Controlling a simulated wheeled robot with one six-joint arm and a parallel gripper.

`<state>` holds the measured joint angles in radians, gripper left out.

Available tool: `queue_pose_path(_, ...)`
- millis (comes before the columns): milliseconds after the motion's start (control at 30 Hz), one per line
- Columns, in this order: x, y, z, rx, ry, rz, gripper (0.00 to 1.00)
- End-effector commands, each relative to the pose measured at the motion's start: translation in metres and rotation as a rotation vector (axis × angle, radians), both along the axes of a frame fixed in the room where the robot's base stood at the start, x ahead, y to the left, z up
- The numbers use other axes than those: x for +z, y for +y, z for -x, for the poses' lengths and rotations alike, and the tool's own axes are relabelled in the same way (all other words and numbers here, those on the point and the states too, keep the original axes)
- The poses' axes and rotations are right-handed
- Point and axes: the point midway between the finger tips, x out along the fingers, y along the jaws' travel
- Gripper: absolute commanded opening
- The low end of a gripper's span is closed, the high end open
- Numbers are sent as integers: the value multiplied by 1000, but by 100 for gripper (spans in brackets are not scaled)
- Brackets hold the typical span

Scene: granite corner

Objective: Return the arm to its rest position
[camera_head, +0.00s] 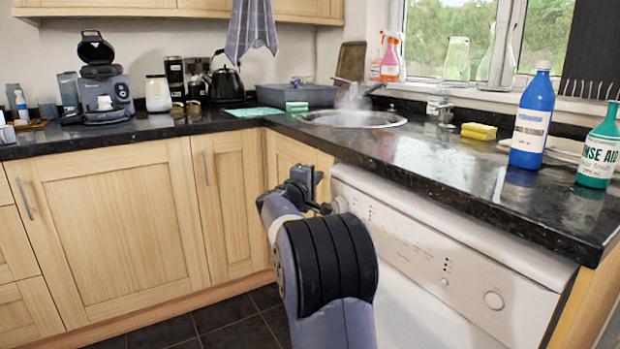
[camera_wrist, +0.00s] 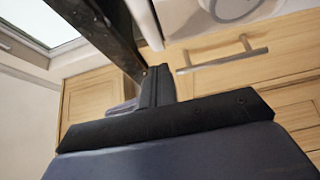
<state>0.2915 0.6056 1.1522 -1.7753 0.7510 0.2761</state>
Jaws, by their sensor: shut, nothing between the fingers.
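My arm (camera_head: 335,260) rises from the bottom of the head view in front of the white dishwasher (camera_head: 420,240). My gripper (camera_head: 312,178) is partly hidden behind the arm, at about the height of the dishwasher's control panel and below the countertop edge. In the wrist view, the dark fingers of my gripper (camera_wrist: 157,84) are together and hold nothing. I cannot tell whether the gripper touches the dishwasher or the cabinet beside it.
The black granite countertop (camera_head: 440,165) overhangs close to the gripper. On it stand a blue bottle (camera_head: 533,120), a green rinse aid bottle (camera_head: 600,150) and a yellow sponge (camera_head: 479,131). A round sink (camera_head: 353,119) steams in the corner. The dark tiled floor (camera_head: 235,322) at left is clear.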

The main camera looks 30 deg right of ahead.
Motion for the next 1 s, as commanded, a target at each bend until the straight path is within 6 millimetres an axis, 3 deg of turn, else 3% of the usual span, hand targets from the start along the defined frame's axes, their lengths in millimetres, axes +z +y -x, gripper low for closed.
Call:
queue_pose_path(200, 0, -12, 38, 1, 1, -1, 0)
queue_pose_path(400, 0, -18, 59, 1, 1, 1, 0)
queue_pose_path(833, 0, -20, 64, 2, 1, -1, 0)
queue_pose_path(1000, -1, -17, 56, 4, 1, 1, 0)
